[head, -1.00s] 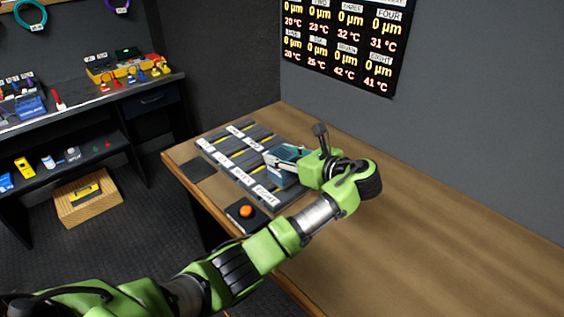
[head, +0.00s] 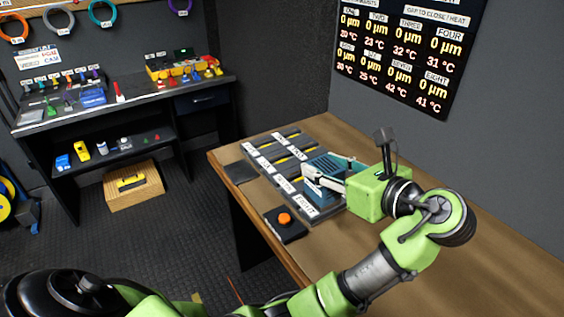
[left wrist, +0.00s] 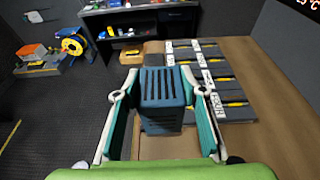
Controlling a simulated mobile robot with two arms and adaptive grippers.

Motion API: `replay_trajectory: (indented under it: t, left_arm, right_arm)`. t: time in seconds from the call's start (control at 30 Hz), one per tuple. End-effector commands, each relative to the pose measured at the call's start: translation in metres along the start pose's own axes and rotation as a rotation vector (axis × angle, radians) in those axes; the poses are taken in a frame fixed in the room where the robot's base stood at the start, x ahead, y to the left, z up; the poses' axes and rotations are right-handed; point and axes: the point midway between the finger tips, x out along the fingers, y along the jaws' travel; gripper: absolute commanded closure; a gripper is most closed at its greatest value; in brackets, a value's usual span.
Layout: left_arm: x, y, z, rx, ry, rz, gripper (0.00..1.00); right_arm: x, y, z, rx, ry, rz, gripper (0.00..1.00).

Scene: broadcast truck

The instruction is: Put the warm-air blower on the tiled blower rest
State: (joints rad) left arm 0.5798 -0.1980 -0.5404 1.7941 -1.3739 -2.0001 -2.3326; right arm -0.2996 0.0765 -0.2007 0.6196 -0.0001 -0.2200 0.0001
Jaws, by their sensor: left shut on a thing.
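The warm-air blower (head: 320,168) is a blue-teal box with a slotted top. My left gripper (head: 328,176) is shut on it, with a white-and-teal finger on each side. In the head view the blower appears over or beside the right part of the labelled grey rack; I cannot tell whether it touches it. In the left wrist view the blower (left wrist: 161,88) sits upright between the two fingers (left wrist: 160,95). A flat dark square (head: 240,172) at the table's left corner may be the tiled blower rest; I cannot be sure. My right gripper is not in view.
The labelled grey rack (head: 270,160) with yellow strips lies on the wooden table (head: 400,170). An orange button on a black base (head: 284,219) stands near the front edge. The table's right part is clear. A tool bench (head: 130,100) stands beyond a floor gap.

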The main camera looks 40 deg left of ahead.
Motion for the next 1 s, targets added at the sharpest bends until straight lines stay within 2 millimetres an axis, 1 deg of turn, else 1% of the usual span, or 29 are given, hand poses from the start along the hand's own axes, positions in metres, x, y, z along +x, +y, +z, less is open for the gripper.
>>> replay_trajectory:
  t: [0.07, 0.13, 0.17, 0.27, 0.3, 0.37, 0.4, 0.5, 0.6, 0.7, 0.8, 0.9, 0.97, 1.0]
  left_arm:
    - [0.01, 0.002, 0.001, -0.002, -0.002, 0.0, 0.99]
    - [0.028, 0.004, 0.001, -0.002, -0.002, -0.001, 0.99]
    - [0.037, 0.005, 0.002, -0.001, -0.002, -0.003, 0.99]
    - [0.077, 0.014, 0.006, 0.0, -0.002, -0.008, 0.99]
    - [0.094, 0.019, 0.009, 0.0, -0.004, -0.01, 0.99]
    - [0.119, 0.028, 0.014, 0.0, -0.003, -0.013, 0.99]
    - [0.135, 0.034, 0.018, 0.0, -0.004, -0.014, 0.99]
    - [0.169, 0.052, 0.027, -0.002, -0.004, -0.014, 0.99]
    - [0.195, 0.069, 0.036, -0.003, -0.005, -0.011, 0.99]
    - [0.213, 0.084, 0.044, -0.002, -0.004, -0.006, 0.99]
    - [0.224, 0.093, 0.049, -0.003, -0.005, -0.002, 0.99]
    - [0.234, 0.096, 0.051, -0.001, -0.003, 0.0, 0.99]
    - [0.242, 0.093, 0.05, 0.002, -0.003, 0.001, 0.99]
    - [0.25, 0.09, 0.048, 0.003, -0.001, 0.002, 0.99]
  right_arm:
    - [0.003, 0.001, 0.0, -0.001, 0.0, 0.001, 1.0]
    - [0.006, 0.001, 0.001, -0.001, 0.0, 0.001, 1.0]
    - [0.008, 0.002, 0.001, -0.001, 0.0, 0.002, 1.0]
    - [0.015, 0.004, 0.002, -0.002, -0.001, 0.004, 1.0]
    - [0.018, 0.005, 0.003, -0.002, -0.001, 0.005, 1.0]
    - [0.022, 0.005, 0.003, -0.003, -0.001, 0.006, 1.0]
    - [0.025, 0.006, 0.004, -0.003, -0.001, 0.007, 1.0]
    - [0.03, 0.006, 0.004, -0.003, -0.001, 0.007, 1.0]
    - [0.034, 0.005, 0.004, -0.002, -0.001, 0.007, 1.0]
    - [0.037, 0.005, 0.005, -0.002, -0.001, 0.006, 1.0]
    - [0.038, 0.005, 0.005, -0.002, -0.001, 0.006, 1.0]
    - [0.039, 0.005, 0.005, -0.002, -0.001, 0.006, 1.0]
    - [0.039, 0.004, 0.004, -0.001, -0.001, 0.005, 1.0]
    - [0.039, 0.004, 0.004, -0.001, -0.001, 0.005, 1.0]
